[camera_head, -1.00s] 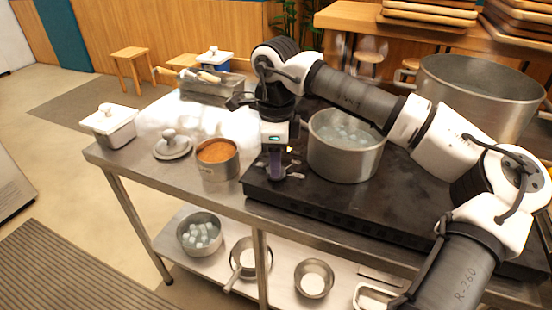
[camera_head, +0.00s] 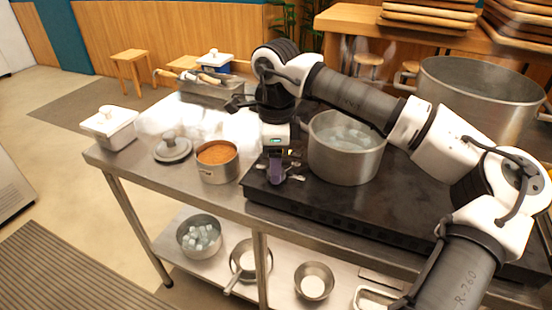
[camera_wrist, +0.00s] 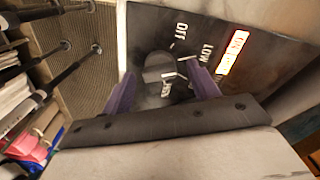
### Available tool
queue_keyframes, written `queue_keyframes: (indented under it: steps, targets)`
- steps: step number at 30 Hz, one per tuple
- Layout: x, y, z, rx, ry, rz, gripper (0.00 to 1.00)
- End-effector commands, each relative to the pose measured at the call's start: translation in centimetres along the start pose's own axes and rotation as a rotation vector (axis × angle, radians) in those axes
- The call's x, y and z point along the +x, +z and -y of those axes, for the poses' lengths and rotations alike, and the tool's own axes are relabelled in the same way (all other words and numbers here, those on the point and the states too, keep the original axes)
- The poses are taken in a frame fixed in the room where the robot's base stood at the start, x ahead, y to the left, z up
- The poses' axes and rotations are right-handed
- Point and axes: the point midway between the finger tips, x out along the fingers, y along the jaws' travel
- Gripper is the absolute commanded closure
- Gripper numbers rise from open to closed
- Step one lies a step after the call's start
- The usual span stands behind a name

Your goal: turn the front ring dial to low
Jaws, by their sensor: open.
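The dial (camera_wrist: 158,68) is a dark round knob with a raised grip on a black panel, in the middle of the wrist view. OFF is printed above it and LOW to its upper right. Another label below it is partly hidden and hard to read. My gripper (camera_wrist: 160,74) is open, with one purple finger on each side of the knob. I cannot tell whether the fingers touch it. In the head view, my gripper (camera_head: 276,180) points down at the left end of the black cooktop (camera_head: 410,195), where small knobs show beside it.
A steel pot (camera_head: 345,165) stands on the cooktop right of my gripper, and a larger pot (camera_head: 480,100) farther right. A can of orange-brown food (camera_head: 218,172), a grey lid (camera_head: 172,152) and a white-lidded container (camera_head: 110,130) stand to the left. Bowls sit on the lower shelf.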

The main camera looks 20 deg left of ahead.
Motion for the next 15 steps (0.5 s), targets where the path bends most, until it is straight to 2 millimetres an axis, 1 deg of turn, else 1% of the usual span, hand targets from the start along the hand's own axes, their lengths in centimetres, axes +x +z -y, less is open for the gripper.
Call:
queue_keyframes:
  steps: [4, 8, 11, 15]
  targets:
    - [-0.3, 0.0, 0.0, 0.0, -0.001, -0.001, 0.4]
    - [-1.8, 0.0, 0.1, 0.002, -0.002, -0.001, 0.4]
    - [-3.9, 0.0, 0.1, 0.001, -0.003, -0.002, 0.4]
    - [-7.3, 0.0, 0.1, 0.002, -0.004, -0.001, 0.4]
